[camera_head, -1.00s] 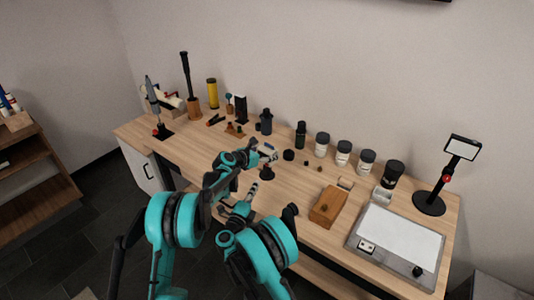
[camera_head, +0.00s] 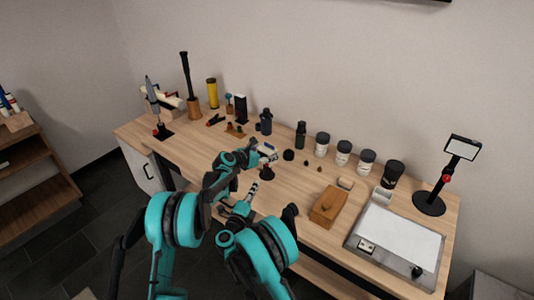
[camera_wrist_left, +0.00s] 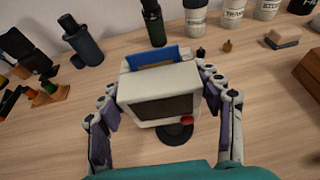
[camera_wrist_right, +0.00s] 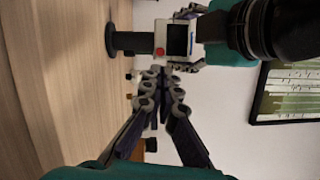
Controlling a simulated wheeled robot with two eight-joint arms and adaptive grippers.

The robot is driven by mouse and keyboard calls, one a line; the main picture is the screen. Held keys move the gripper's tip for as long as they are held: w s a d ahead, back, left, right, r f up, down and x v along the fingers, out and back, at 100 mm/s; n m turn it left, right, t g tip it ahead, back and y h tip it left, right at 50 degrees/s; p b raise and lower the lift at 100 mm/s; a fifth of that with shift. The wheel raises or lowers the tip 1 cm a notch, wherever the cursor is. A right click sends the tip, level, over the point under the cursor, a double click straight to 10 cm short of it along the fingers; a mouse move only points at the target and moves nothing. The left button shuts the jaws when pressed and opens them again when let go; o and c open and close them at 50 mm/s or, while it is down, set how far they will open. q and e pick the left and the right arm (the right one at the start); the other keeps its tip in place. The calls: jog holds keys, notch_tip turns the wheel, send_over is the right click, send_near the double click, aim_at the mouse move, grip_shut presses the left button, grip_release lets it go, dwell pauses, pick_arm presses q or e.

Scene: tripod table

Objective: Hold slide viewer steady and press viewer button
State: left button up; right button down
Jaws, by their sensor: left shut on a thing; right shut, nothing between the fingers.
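The slide viewer (camera_wrist_left: 160,95) is a white box with a dark screen, a blue piece in its top and a red button (camera_wrist_left: 187,120) at its lower right corner. It sits upright on a stand with a round black base (camera_wrist_left: 175,134). My left gripper (camera_wrist_left: 158,88) is shut on the viewer, one finger along each side. In the head view the viewer (camera_head: 268,149) is at the table's middle. My right gripper (camera_head: 254,187) is shut and empty in front of it. In the right wrist view its joined fingertips (camera_wrist_right: 165,72) are close to the viewer (camera_wrist_right: 178,38) and red button (camera_wrist_right: 160,51), apparently apart from them.
The wooden table (camera_head: 300,185) has a row of jars (camera_head: 343,152) behind the viewer. A wooden box (camera_head: 328,206) and a light panel (camera_head: 397,240) are at the right. Bottles and tools stand at the back left. The table around the stand is mostly clear.

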aim_at(267, 165)
dwell(0.3)
jog(key=y, duration=0.1)
jog(key=w+y, duration=0.1)
jog(key=shift+a+y, duration=0.3)
jog(key=shift+a, duration=0.05)
jog(key=shift+w+a+y, duration=0.2)
jog(key=shift+a+y, duration=0.1)
jog(key=shift+y, duration=0.5)
jog(key=w+d+r+m+y, duration=0.1)
jog(key=w+d+y, duration=0.2)
jog(key=w, duration=0.3)
jog(key=shift+w+d+g+y, duration=0.15)
jog(key=shift+d+g+y, duration=0.15)
jog(key=shift+y, duration=0.2)
jog(key=shift+w+d, duration=0.1)
dwell(0.3)
jog(key=shift+w+d, duration=0.2)
jog(key=shift+w, duration=0.05)
